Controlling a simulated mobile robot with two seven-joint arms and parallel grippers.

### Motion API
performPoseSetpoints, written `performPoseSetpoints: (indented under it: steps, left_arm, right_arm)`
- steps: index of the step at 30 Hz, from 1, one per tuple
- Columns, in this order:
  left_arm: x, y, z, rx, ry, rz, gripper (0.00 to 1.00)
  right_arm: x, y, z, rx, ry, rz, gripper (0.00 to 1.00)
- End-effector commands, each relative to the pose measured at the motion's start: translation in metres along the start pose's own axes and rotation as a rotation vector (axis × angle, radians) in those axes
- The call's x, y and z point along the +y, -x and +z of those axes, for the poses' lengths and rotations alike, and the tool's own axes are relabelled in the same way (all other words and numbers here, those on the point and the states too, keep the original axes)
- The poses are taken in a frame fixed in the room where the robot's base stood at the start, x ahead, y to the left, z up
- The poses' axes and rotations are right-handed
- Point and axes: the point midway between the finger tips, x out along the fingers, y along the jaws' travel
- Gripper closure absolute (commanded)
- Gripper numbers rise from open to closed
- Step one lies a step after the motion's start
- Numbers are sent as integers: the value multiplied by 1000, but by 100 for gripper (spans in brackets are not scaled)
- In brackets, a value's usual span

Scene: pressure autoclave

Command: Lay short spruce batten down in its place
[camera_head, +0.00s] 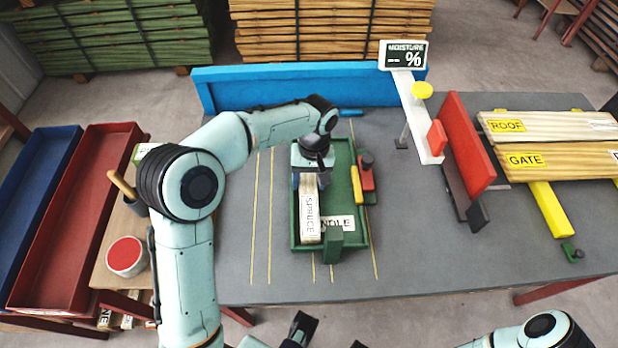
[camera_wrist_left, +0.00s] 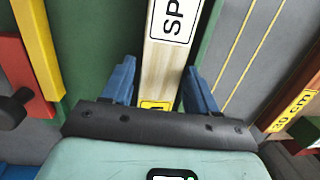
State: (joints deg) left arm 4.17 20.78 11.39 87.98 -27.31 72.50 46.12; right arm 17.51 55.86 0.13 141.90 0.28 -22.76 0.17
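The short spruce batten (camera_head: 310,222) is pale wood with a white SPRUCE label. It lies lengthwise along the left side of the green tray (camera_head: 350,152) in the head view. In the left wrist view the batten (camera_wrist_left: 160,68) runs between the blue fingers of my left gripper (camera_wrist_left: 158,82). A narrow gap shows at one finger, so the gripper looks open around the batten's far end. In the head view my left gripper (camera_head: 308,180) is over the tray, its fingers partly hidden. Of my right arm only parts show at the bottom edge; its gripper state is unclear.
A yellow bar (camera_head: 357,185) and a red block (camera_head: 367,178) are at the tray's right side. A moisture display (camera_head: 403,56) stands behind, with a red upright board (camera_head: 468,140) to its right. Labelled boards (camera_head: 555,159) lie further right. Red and blue troughs stand left.

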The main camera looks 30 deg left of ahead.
Motion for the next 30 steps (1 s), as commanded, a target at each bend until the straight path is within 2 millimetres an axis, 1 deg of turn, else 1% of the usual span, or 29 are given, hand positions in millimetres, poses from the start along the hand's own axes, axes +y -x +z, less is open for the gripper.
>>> performPoseSetpoints:
  steps: [10,14,17,24,27,30]
  left_arm:
    - [-1,2,0,0,0,-1,26]
    - [0,12,0,3,1,0,26]
    - [0,29,0,5,0,2,26]
    - [0,83,0,4,0,2,26]
    - [0,101,0,3,1,1,26]
    - [0,114,0,2,0,0,26]
  right_arm:
    - [0,1,0,0,0,0,57]
    - [-1,3,1,-3,0,0,57]
    - [-1,5,2,-6,0,1,57]
    - [-2,13,6,-19,-2,4,57]
    - [-4,17,6,-18,-1,4,57]
    - [-5,20,6,-17,-1,3,57]
